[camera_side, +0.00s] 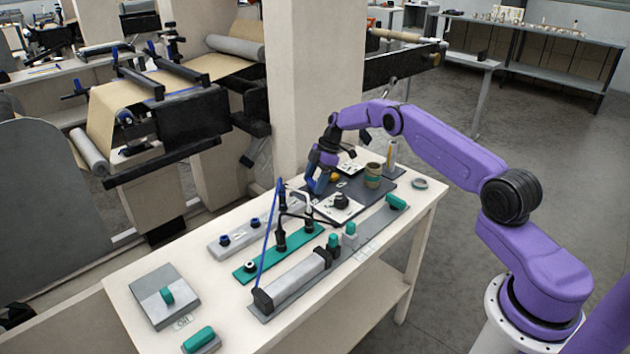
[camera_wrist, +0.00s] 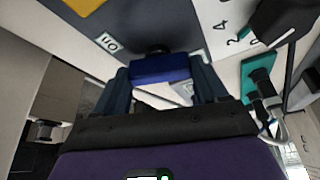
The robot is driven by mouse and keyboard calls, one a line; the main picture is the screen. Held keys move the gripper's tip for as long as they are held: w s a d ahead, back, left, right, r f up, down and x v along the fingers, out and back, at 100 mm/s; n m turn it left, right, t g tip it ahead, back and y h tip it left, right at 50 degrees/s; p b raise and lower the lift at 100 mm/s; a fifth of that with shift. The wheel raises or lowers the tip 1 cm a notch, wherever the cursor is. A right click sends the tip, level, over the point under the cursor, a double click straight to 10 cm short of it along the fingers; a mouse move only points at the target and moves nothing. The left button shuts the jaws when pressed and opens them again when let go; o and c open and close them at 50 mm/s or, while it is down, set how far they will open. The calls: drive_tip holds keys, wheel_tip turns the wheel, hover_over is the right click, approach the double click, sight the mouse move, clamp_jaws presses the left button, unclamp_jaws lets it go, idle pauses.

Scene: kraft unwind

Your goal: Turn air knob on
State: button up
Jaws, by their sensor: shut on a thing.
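My gripper (camera_side: 319,184) reaches down at the left edge of the dark grey panel (camera_side: 373,203) on the bench. In the wrist view, my gripper (camera_wrist: 160,72) has its two dark blue fingers on either side of a blue bar-shaped knob (camera_wrist: 160,68), and it is shut on it. A small white ON label (camera_wrist: 107,43) lies on the panel left of the knob and reads upside down. I take this blue knob to be the air knob; no name for it is readable. In the side view the fingers mostly hide the knob.
A white numbered dial plate with a black knob (camera_side: 341,201) is close beside my gripper. Teal-handled parts and a blue tube (camera_side: 267,243) lie nearer the front. A pillar (camera_side: 317,80) stands behind.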

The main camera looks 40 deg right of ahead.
drive_tip(key=shift+n+g, duration=0.3)
drive_tip(key=shift+n, duration=0.3)
drive_tip(key=shift+d+n, duration=0.1)
drive_tip(key=shift+n, duration=0.2)
drive_tip(key=o, duration=1.1)
drive_tip(key=shift+c, duration=0.2)
drive_tip(key=shift+r, duration=0.1)
drive_tip(key=w+v, duration=0.1)
drive_tip(key=v, duration=1)
drive_tip(key=shift+s+d+r, duration=0.2)
drive_tip(key=shift+s+r, duration=0.15)
drive_tip(key=shift+s, duration=0.1)
